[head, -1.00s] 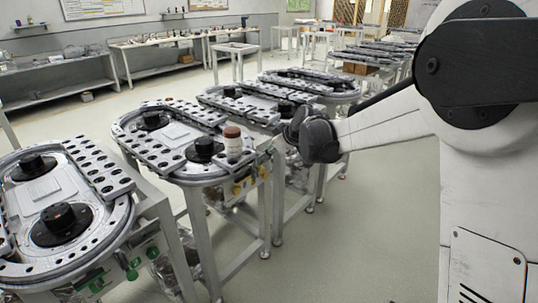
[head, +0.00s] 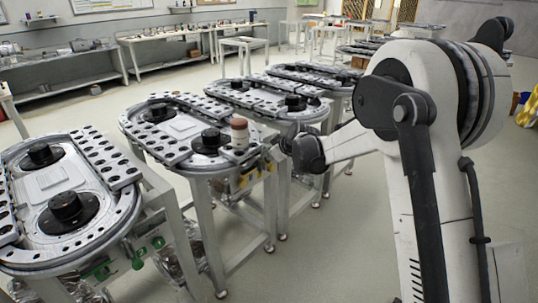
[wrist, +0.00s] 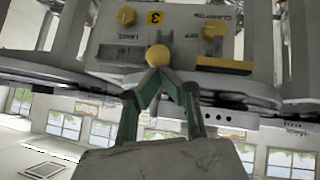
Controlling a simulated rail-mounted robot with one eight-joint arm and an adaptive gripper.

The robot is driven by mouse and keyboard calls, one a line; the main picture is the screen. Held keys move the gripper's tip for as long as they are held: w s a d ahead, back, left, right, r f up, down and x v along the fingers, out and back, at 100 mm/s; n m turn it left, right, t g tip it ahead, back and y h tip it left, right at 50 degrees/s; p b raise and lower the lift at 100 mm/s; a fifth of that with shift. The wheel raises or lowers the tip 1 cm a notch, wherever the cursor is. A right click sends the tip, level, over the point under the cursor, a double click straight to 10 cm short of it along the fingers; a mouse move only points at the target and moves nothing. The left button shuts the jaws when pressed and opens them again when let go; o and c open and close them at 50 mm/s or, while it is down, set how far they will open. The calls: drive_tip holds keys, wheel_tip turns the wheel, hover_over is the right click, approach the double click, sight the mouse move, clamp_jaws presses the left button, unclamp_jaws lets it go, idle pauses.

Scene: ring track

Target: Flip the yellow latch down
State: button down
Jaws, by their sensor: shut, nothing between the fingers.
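In the wrist view, which is upside down, a round yellow knob (wrist: 158,55), seemingly the end of the yellow latch, is right at the tips of my gripper (wrist: 160,72). My gripper's green-edged fingers are together with nothing held between them. I cannot tell whether they touch the knob. The knob is in front of a grey panel (wrist: 180,25) on the side of a ring track. In the head view my gripper (head: 276,154) is beside the near right end of the middle track, and the latch is not clear there.
Two more yellow knobs (wrist: 125,15) (wrist: 213,30) and a yellow block (wrist: 223,64) are on the same panel. Other ring tracks (head: 70,195) stand to either side. Open floor (head: 330,235) lies at the front right.

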wheel_tip(320, 180, down, 7)
drive_tip(key=b, duration=0.4)
drive_tip(key=shift+s, duration=0.1)
idle(0.4)
drive_tip(key=r, duration=0.1)
drive_tip(key=r+p, duration=0.1)
drive_tip(key=r, duration=0.2)
drive_tip(key=shift+s+a+r+p, duration=0.3)
drive_tip(key=shift+s+a+p, duration=0.05)
drive_tip(key=shift+s+p, duration=0.05)
drive_tip(key=v, duration=0.9)
drive_tip(key=shift+s+d+p, duration=0.15)
drive_tip(key=shift+s+p, duration=0.1)
drive_tip(key=shift+p, duration=0.15)
